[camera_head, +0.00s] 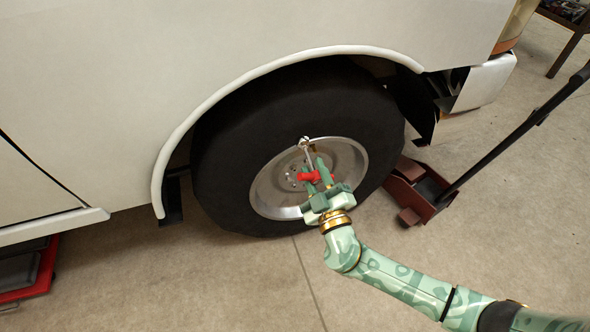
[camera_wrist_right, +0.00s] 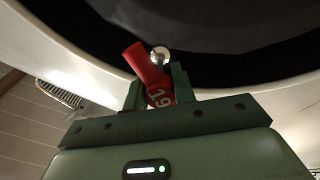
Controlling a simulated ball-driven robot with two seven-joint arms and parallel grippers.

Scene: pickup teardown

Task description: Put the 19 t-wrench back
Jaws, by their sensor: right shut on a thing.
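My right gripper (camera_head: 317,182) is shut on the red handle of the 19 t-wrench (camera_head: 312,177), in front of the wheel's silver rim. The wrench's metal shaft runs from the handle up to a bright socket end near the top of the rim. In the right wrist view, the red handle (camera_wrist_right: 150,72) sits tilted between the fingers and bears the number 19. A round metal end (camera_wrist_right: 160,54) shows beyond it. I cannot tell whether the wrench touches the wheel. My left gripper is not in view.
The black tire (camera_head: 230,150) stands under the pale truck's fender (camera_head: 250,75). A dark red floor jack (camera_head: 415,190) with a long black handle is right of the wheel. A red-edged item (camera_head: 35,275) lies at far left. The floor in front is clear.

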